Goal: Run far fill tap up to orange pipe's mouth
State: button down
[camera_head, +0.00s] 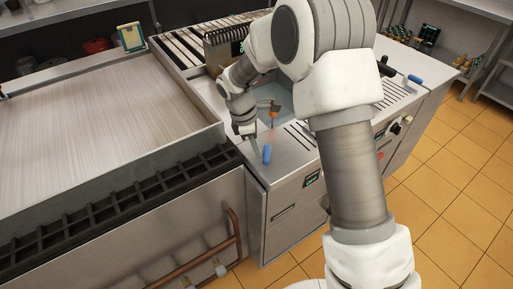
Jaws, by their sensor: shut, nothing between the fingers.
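A small grey and orange fitting (273,113) stands on the steel counter, just right of my gripper. It may be the fill tap with the orange pipe, but it is too small to tell which part is which, and no mouth can be made out. My gripper (249,136) is shut and empty, pointing down low over the counter between the flat plate and the fitting. It appears apart from the fitting. A blue handle (267,154) stands in front of my gripper, and another blue handle (415,79) is at the far right. My arm hides part of the counter.
A wide flat plate (100,95) with a dark slotted gutter (120,195) fills the left. A slatted grill (195,40) and a dark ribbed box (222,45) stand behind. A copper pipe (236,235) runs along the front. Tiled floor (450,190) lies open at right.

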aim_at(269, 155)
jog(key=shift+s+d+n, duration=0.1)
jog(key=shift+d+n, duration=0.05)
jog(key=shift+n, duration=0.25)
jog(key=shift+s+d+n+t+p, duration=0.25)
jog(key=shift+d+n+t+p, duration=0.2)
jog(key=shift+n, duration=0.55)
jog(key=n, duration=0.1)
jog(key=d+n+p, duration=0.1)
jog(key=shift+s+d+n+t, duration=0.15)
jog(key=shift+n+t, duration=0.1)
jog(key=shift+n, duration=0.15)
jog(key=shift+d, duration=0.3)
